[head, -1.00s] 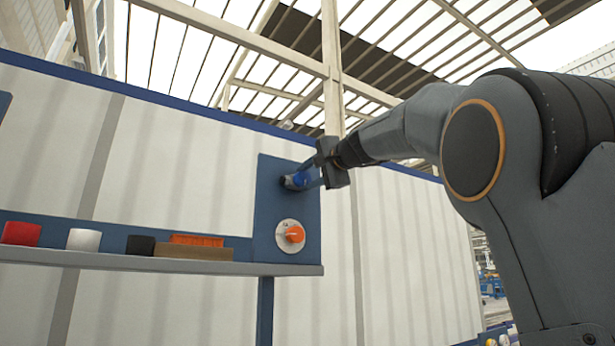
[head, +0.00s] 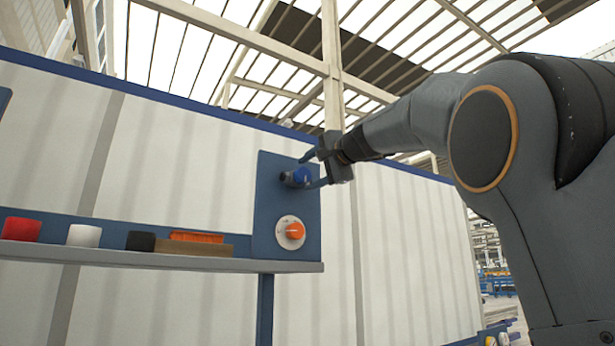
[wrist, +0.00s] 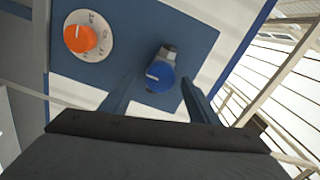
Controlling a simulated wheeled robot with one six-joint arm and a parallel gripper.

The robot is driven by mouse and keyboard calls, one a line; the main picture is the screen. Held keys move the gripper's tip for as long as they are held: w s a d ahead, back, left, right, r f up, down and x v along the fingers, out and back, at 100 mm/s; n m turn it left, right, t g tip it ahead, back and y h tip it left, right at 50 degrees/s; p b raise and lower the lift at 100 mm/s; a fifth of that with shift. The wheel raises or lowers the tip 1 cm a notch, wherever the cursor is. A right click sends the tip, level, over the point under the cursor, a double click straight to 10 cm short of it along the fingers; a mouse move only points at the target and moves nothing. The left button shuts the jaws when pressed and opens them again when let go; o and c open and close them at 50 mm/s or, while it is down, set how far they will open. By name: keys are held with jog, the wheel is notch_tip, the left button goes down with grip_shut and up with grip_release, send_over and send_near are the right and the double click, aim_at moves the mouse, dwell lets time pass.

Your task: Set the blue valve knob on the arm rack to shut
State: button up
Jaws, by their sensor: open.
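The blue valve knob (head: 298,177) sits on the upper part of a dark blue panel (head: 267,205) at the right end of the rack. In the wrist view the knob (wrist: 160,76) is round with a white pointer line toward the left, and a grey metal fitting shows behind it. My gripper (head: 314,171) is open beside the knob. In the wrist view its two fingers (wrist: 157,98) stand apart on either side of the knob, with visible gaps. It holds nothing.
An orange knob on a white marked dial (head: 291,233) is below the blue knob. A white corrugated wall (head: 190,150) stands behind.

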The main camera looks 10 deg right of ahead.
jog(key=b+v, duration=0.2)
jog(key=v, duration=0.4)
jog(key=shift+s+b, duration=0.3)
